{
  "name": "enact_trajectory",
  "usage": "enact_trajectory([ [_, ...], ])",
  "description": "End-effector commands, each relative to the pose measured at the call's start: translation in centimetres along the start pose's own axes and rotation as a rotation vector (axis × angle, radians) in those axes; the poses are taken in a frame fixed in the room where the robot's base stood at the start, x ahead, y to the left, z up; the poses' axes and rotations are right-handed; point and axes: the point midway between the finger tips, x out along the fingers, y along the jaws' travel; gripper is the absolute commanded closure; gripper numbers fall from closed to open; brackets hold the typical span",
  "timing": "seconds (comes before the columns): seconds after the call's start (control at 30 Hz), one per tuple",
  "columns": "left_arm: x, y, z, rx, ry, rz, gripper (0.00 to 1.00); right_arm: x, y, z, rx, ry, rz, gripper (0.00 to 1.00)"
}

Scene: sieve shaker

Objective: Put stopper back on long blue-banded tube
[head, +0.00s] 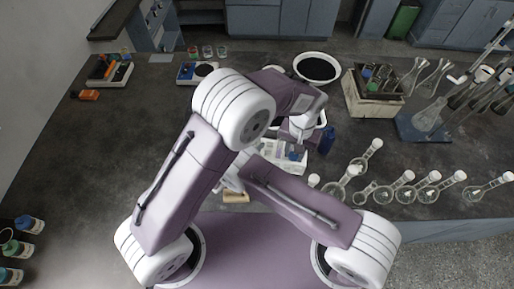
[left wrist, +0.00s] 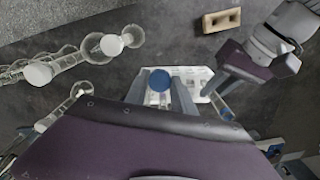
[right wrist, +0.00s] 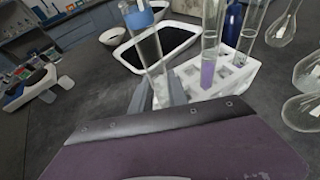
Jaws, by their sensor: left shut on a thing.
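My left gripper (left wrist: 160,92) is shut on a blue stopper (left wrist: 159,78), seen from above between its fingers. In the head view the left gripper (head: 299,138) is over the white rack (head: 268,147). My right gripper (right wrist: 159,92) has its fingers close on both sides of a long clear tube with a blue band (right wrist: 141,19). That tube is beside the rack in the right wrist view (right wrist: 243,77), and its top runs out of the picture. A purple-banded tube (right wrist: 208,73) stands in the rack. My arms hide much of the head view, including the right fingertips.
A black-lined white tray (right wrist: 178,36) lies behind the rack. A blue bottle (head: 327,140) stands right of the rack. Several stoppered flasks (head: 403,190) lie along the right front edge.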

Motion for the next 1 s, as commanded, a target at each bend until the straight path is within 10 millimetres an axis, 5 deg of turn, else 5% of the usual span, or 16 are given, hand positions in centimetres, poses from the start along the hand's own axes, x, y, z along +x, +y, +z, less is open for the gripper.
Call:
enact_trajectory([
  [0.57, -0.2, 0.0, 0.0, 0.0, 0.0, 0.0, 1.0, 0.0, -0.1, 0.1, -0.001, 0.004, -0.001, 1.0],
  [1.0, -6.3, 0.0, 0.0, 0.0, 0.0, 0.0, 1.0, -3.4, 0.0, 8.2, 0.0, 0.002, -0.001, 1.0],
])
